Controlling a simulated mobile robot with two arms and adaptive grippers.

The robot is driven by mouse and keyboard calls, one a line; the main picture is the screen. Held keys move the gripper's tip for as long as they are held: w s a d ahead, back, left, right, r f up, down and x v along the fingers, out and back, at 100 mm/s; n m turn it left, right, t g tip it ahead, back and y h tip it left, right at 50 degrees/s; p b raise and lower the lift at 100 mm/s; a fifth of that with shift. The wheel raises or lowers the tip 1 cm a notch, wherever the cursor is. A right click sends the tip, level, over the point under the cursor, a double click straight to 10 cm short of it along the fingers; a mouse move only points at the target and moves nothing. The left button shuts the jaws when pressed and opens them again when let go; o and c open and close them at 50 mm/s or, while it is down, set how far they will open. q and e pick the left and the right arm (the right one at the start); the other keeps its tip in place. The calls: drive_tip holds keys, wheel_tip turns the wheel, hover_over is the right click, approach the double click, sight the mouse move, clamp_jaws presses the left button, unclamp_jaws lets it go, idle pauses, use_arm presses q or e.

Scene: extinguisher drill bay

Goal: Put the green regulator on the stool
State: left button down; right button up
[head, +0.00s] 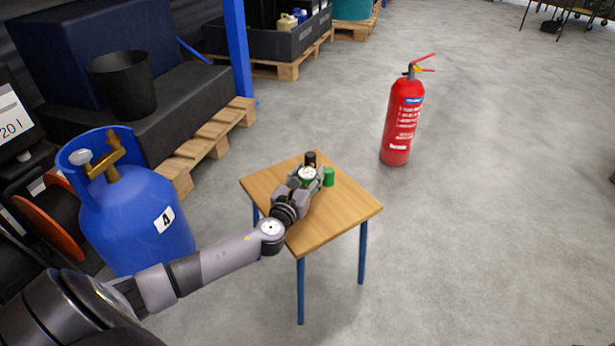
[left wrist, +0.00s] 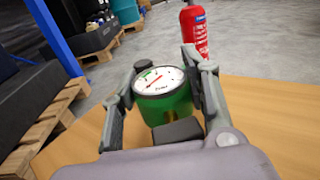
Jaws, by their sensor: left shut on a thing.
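The green regulator (left wrist: 163,102) has a round white gauge face with a red needle. My left gripper (head: 311,177) is shut on it, with a finger on each side of its green body in the left wrist view. In the head view the regulator's gauge (head: 307,174) is over the far part of the stool (head: 343,206), which has a square wooden top and blue legs. A green cylindrical piece (head: 328,176) shows right of the gripper and a dark piece (head: 310,158) behind it. I cannot tell whether the regulator touches the stool top. My right gripper is not in view.
A blue gas cylinder (head: 143,220) stands left of the stool, near my left arm. A red fire extinguisher (head: 403,118) stands on the floor behind it to the right. Wooden pallets (head: 215,138) lie at the back left. The floor to the right is clear.

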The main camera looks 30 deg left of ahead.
use_arm(q)
drive_tip(key=c, duration=1.3)
unclamp_jaws()
drive_tip(key=shift+f, duration=0.1)
drive_tip(key=shift+c, duration=0.2)
drive_tip(key=o, duration=0.5)
drive_tip(key=shift+c, duration=0.2)
